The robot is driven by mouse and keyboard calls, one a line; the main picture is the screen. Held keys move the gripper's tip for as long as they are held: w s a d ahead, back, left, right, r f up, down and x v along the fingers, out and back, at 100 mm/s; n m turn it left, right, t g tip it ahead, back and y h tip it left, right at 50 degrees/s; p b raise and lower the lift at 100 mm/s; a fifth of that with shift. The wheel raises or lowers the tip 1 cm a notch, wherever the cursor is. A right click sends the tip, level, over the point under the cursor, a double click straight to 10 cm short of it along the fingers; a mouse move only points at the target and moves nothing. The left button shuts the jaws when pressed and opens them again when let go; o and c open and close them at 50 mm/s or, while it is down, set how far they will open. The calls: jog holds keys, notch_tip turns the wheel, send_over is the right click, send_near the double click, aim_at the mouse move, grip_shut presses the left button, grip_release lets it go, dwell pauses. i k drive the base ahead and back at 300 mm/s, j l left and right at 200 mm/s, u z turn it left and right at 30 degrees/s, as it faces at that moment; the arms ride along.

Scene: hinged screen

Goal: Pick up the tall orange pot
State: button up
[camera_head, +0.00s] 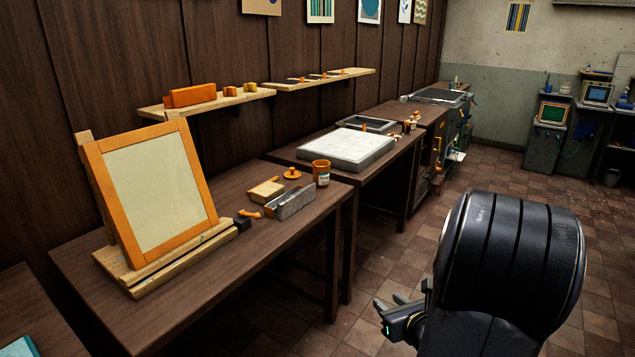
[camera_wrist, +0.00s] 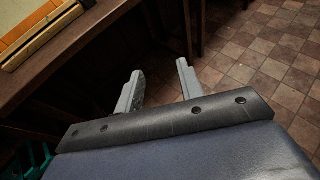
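The tall orange pot (camera_head: 321,173) stands upright on the dark wooden table, near its right end, with a pale label on its side. An orange lid-like disc with a knob (camera_head: 292,174) lies just left of it. My gripper (camera_head: 393,303) is low in front of the table, to the right of it and well apart from the pot. In the wrist view my gripper (camera_wrist: 158,85) has its two grey fingers spread with nothing between them. The pot is not visible in the wrist view.
The framed screen (camera_head: 155,190) leans on a wooden stand at the table's left. A grey metal trough (camera_head: 294,204) and a small pale block (camera_head: 266,192) lie near the pot. A second table with a white slab (camera_head: 345,149) stands behind. Tiled floor (camera_head: 375,260) is open at right.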

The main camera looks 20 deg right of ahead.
aim_at(320, 168)
jog(key=i+l+u, duration=0.1)
jog(key=i+l, duration=0.15)
jog(key=i+l+u, duration=0.2)
jog(key=i+l, duration=0.25)
jog(key=l, duration=0.15)
jog(key=i+l+u, duration=0.25)
jog(key=i+l, duration=0.15)
jog(key=l, duration=0.25)
jog(key=i+l+u, duration=0.1)
jog(key=l, duration=0.25)
jog(key=i+l+u, duration=0.1)
jog(key=i+l, duration=0.15)
jog(key=i+l+u, duration=0.1)
jog(key=l, duration=0.4)
